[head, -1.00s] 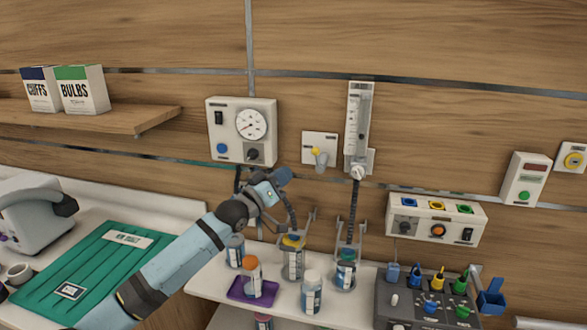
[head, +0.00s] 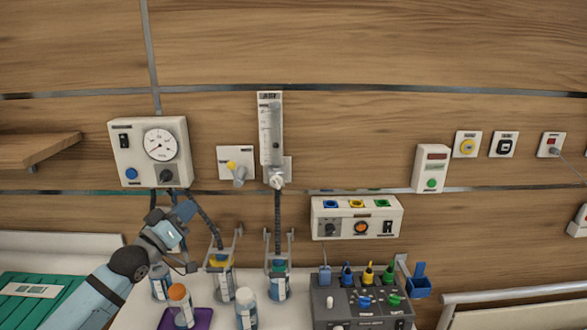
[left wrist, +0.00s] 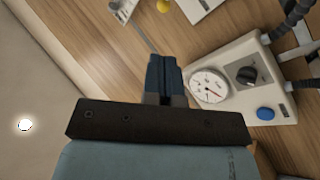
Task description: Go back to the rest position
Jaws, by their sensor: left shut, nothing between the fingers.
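My left gripper (head: 186,212) is in the head view at the lower left, on the blue arm that comes in from the bottom left. It is just below the gauge box (head: 150,152) and above the bottle shelf. In the left wrist view its dark fingers (left wrist: 165,76) are together with nothing between them. The gauge box shows there too, to the right of the fingers (left wrist: 243,78). I cannot tell whether the gripper touches the hose behind it. My right gripper is in neither view.
Several bottles stand on the white shelf (head: 212,318), one orange-capped (head: 180,305) on a purple tray (head: 203,319). Two bottles sit under hoses in wall holders. A grey control box (head: 362,300) stands to the right. A rail (head: 515,293) is at the lower right.

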